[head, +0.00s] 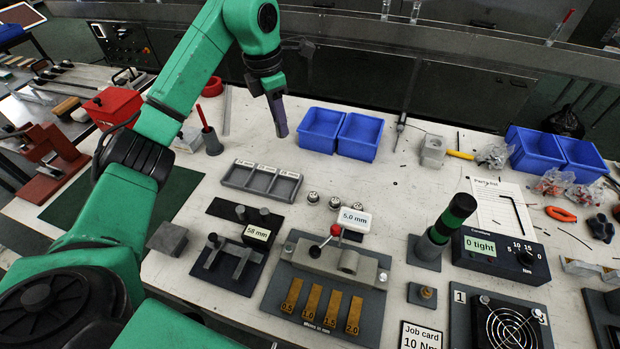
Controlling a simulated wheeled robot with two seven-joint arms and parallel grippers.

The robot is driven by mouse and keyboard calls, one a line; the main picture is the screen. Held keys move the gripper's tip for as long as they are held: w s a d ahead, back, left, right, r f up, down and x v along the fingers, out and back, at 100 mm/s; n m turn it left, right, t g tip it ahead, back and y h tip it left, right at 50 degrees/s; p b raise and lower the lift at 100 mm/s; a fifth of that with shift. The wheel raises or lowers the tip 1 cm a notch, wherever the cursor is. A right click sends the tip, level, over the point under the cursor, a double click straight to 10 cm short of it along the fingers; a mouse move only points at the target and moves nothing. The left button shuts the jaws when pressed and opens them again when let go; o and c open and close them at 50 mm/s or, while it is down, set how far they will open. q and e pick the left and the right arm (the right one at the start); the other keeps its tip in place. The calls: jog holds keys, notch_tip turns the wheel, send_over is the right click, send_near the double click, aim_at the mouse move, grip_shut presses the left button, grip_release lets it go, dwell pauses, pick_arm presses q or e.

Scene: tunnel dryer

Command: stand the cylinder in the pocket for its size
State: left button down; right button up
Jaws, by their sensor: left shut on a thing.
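My left gripper (280,129) hangs over the table behind the grey pocket tray, pointing down and apart from it. It is shut on what seems to be the cylinder; the grip hides it, so its size cannot be told. The grey tray (246,187) has three pockets in a row, each with a small white label at its back edge, too small to read surely. The pockets look empty. A dark gauge with two round posts (240,212) stands in front of the tray, with a readout (257,233) showing 58 mm. My right gripper is not in view.
Blue bins (320,130) stand just right of my left gripper. Several small metal pieces (313,198) stand right of the tray. A lever fixture (335,262) is nearer. A red cup (212,86) and a red-handled tool in a holder (212,141) stand left of the gripper.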

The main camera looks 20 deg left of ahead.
pick_arm(q)
jog(key=f, duration=0.6)
jog(key=f+p, duration=0.1)
jog(key=f, duration=0.5)
jog(key=s+f+p, duration=0.1)
jog(key=f, duration=0.5)
jog(key=shift+s+a+f, duration=0.1)
jog(key=shift+a+f, duration=0.2)
jog(key=shift+a, duration=0.05)
jog(key=shift+f, duration=0.4)
jog(key=c, duration=0.6)
grip_release()
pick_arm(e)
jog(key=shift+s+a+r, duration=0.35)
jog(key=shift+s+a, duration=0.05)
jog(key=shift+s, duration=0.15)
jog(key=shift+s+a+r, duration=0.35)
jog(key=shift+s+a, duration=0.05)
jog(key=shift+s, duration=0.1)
pick_arm(q)
jog(key=shift+r, duration=0.35)
jog(key=r, duration=0.4)
jog(key=r+b, duration=0.1)
jog(key=r, duration=0.2)
jog(key=s+a+r+b, duration=0.1)
jog(key=r, duration=0.3)
jog(key=shift+r, duration=0.3)
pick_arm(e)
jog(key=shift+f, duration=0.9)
